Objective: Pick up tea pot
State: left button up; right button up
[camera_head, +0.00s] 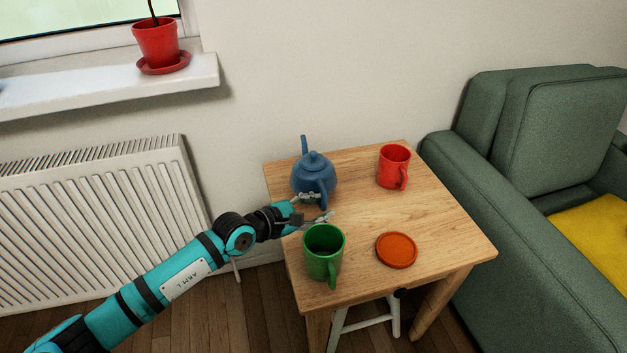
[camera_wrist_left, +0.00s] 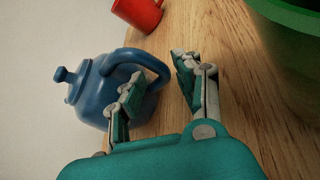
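The blue tea pot (camera_head: 314,174) stands upright near the back left corner of the wooden table. Its handle faces my left gripper (camera_head: 322,208), which is beside it, over the table's left part. In the left wrist view the tea pot (camera_wrist_left: 98,92) is at the left, and my left gripper (camera_wrist_left: 157,88) has its two fingers spread apart. One finger overlaps the handle in that view; I cannot tell whether it touches. Nothing is clamped between the fingers. My right gripper is in neither view.
A green mug (camera_head: 323,255) stands close in front of my left gripper. A red mug (camera_head: 393,167) and an orange saucer (camera_head: 396,250) are on the table (camera_head: 440,225). The green sofa (camera_head: 480,225) borders it on the right, the radiator (camera_head: 100,215) lies left. The table's middle is free.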

pick_arm(q)
grip_shut()
dwell(0.3)
